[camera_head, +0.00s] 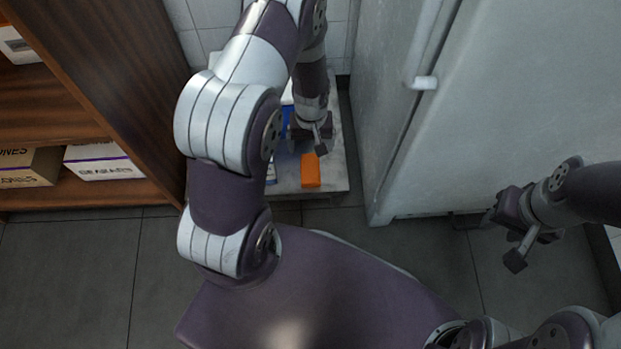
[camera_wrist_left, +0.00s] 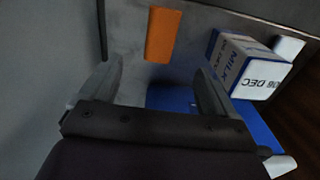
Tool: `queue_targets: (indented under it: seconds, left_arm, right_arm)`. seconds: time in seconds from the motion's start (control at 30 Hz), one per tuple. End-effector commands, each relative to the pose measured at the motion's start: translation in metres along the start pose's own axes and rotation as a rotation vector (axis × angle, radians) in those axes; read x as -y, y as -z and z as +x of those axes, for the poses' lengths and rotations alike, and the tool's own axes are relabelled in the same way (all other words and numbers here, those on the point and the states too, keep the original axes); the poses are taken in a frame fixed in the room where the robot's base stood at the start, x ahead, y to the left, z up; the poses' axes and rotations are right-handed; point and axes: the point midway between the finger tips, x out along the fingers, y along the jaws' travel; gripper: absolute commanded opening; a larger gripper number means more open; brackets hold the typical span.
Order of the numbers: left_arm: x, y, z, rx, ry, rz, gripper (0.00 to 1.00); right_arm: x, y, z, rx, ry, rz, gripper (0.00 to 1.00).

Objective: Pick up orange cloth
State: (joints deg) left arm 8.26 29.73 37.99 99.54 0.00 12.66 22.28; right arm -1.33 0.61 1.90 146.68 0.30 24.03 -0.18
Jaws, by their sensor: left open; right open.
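An orange cloth (camera_head: 310,171), a small folded-looking block, lies on a low pale stand (camera_head: 335,160) between the wooden shelf and the white appliance. It also shows in the left wrist view (camera_wrist_left: 163,35), beyond the fingertips. My left gripper (camera_head: 314,140) points down over the stand, just behind the cloth and apart from it. In the left wrist view its two fingers (camera_wrist_left: 160,85) are spread with nothing between them. My right gripper (camera_head: 510,235) is open and empty at the right, in front of the appliance.
A milk carton (camera_wrist_left: 245,65) and a blue item (camera_wrist_left: 255,122) are beside the cloth; my arm partly hides them in the head view. A wooden shelf with boxes (camera_head: 104,162) stands left. The white appliance (camera_head: 490,110) stands close on the right. Grey floor in front is clear.

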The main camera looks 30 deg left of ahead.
Motion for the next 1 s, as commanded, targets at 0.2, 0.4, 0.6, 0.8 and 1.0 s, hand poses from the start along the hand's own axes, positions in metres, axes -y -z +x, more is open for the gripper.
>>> queue_targets:
  seconds: [0.2,0.4,0.6,0.8,1.0]
  left_arm:
    - [0.001,-0.001,0.054,0.003,0.001,0.001,0.89]
    - [0.001,0.0,0.078,0.0,0.0,0.001,0.89]
    - [0.002,-0.002,0.116,0.002,0.001,0.002,0.89]
    - [0.002,-0.001,0.117,0.001,0.0,0.002,0.89]
    - [0.002,-0.001,0.116,0.001,0.001,0.002,0.47]
  right_arm:
    - [0.0,-0.005,0.039,0.0,0.0,0.0,0.43]
    - [0.0,-0.007,0.057,0.0,0.0,0.0,0.43]
    - [0.0,-0.011,0.096,0.001,0.0,0.0,0.43]
    - [0.0,-0.011,0.096,0.0,0.0,0.0,0.43]
    - [0.0,-0.011,0.095,0.0,0.0,0.0,0.43]
